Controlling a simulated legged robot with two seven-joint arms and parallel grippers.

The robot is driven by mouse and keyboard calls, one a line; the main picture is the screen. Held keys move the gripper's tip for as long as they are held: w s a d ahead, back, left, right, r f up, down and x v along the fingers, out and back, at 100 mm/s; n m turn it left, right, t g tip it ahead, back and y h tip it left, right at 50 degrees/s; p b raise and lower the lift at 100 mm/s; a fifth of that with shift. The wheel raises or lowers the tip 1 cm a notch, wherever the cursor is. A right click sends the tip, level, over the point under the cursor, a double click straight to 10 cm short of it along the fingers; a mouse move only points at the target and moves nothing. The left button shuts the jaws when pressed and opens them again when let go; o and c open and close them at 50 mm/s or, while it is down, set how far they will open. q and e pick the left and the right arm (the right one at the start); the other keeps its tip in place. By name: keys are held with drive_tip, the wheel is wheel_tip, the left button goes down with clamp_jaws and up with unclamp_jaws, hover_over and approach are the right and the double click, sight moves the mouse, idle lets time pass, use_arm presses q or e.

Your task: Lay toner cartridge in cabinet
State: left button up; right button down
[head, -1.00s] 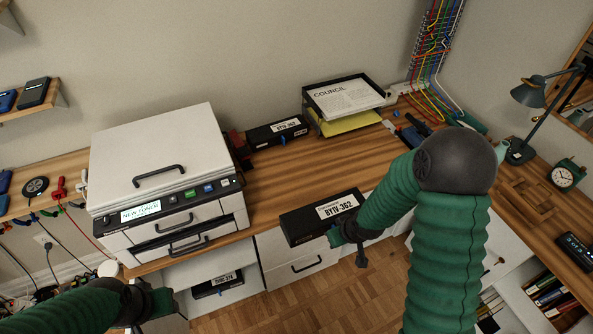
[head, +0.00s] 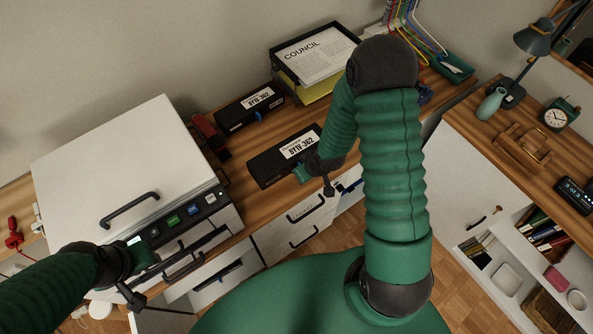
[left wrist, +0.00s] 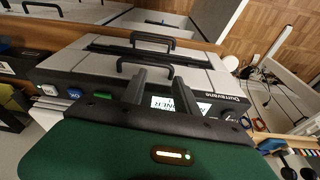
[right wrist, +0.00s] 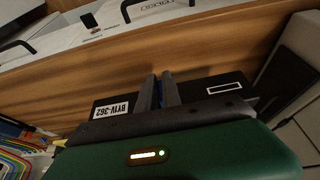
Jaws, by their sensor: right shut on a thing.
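A black toner cartridge (head: 268,168) with a white label reading BYIV-362 is held by my right gripper (head: 304,171), which is shut on its near side. In the right wrist view the cartridge (right wrist: 220,82) lies across the fingers. The white cabinet (head: 276,236) under the desk has drawer fronts with dark handles. My left gripper (left wrist: 152,86) appears open and empty, in front of the printer's panel.
The printer (head: 130,165) fills the desk's left side. Another labelled black cartridge (head: 248,106) lies at the back, beside a paper tray (head: 316,85). A red object (head: 208,134) stands by the printer. On the right are a lamp (head: 535,38), clock (head: 559,114) and shelves.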

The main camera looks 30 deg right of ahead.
drive_tip(key=x, duration=0.4)
drive_tip(key=s+x, duration=0.1)
drive_tip(key=x, duration=0.1)
drive_tip(key=shift+s+f, duration=0.1)
drive_tip(key=shift+f, duration=0.2)
drive_tip(key=shift+s+r, duration=0.15)
drive_tip(key=shift+s, duration=0.1)
drive_tip(key=c, duration=1.5)
unclamp_jaws()
